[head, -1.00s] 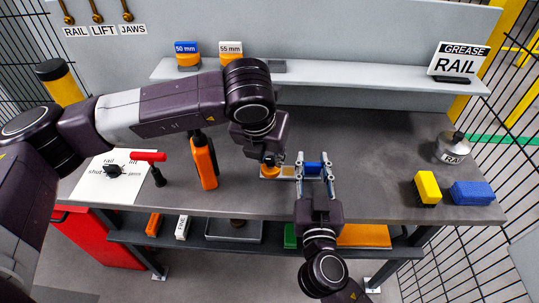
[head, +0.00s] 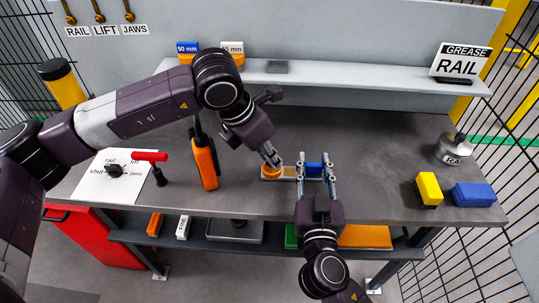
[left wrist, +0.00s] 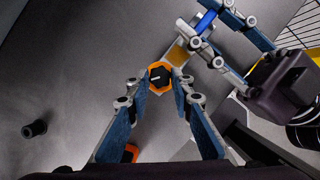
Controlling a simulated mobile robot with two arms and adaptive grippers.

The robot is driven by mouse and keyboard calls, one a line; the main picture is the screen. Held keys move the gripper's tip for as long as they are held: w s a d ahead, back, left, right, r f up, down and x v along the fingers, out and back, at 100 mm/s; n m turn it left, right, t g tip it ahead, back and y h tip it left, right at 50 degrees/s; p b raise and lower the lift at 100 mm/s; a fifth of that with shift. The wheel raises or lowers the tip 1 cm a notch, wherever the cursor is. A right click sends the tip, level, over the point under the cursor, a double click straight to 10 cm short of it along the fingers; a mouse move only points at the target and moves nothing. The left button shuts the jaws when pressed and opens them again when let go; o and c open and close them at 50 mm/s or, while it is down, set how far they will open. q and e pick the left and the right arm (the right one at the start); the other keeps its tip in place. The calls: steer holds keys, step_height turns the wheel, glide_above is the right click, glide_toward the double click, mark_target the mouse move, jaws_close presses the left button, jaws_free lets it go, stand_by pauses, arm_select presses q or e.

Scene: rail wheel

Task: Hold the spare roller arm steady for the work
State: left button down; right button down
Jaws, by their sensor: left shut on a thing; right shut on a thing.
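The spare roller arm (head: 289,172) is a short pale bar near the bench's front edge, with an orange end at left and a blue part (head: 314,170) at right. My left gripper (head: 272,160) comes down from the upper left and is shut on the orange end. In the left wrist view its fingers (left wrist: 162,84) flank this orange end (left wrist: 160,70), which has a dark centre. My right gripper (head: 314,163) reaches in from the front, shut across the blue part, which also shows in the left wrist view (left wrist: 206,20). The fingers hide part of the bar.
A yellow block (head: 428,188), a blue block (head: 473,194) and a RAIL can (head: 453,149) are at right. Bench between is clear.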

arm_select(q)
steer(key=m, duration=0.2)
steer(key=m+g, duration=0.1)
steer(key=m, duration=0.1)
steer(key=m+g+h, duration=0.1)
steer(key=m, duration=0.1)
steer(key=shift+w+a, duration=0.15)
steer(key=shift+w, duration=0.15)
steer(key=m, duration=0.2)
steer(key=m+g, duration=0.1)
steer(key=m, duration=0.1)
steer(key=m+g, duration=0.1)
steer(key=m, duration=0.1)
steer(key=shift+w, duration=0.3)
steer(key=shift+m, duration=0.3)
arm_select(e)
steer(key=shift+d, duration=0.1)
arm_select(q)
steer(key=c, duration=1.7)
jaws_free()
steer(key=shift+g, duration=0.3)
steer(key=shift+r, duration=0.1)
steer(key=v, duration=1.1)
steer(key=shift+r, duration=0.4)
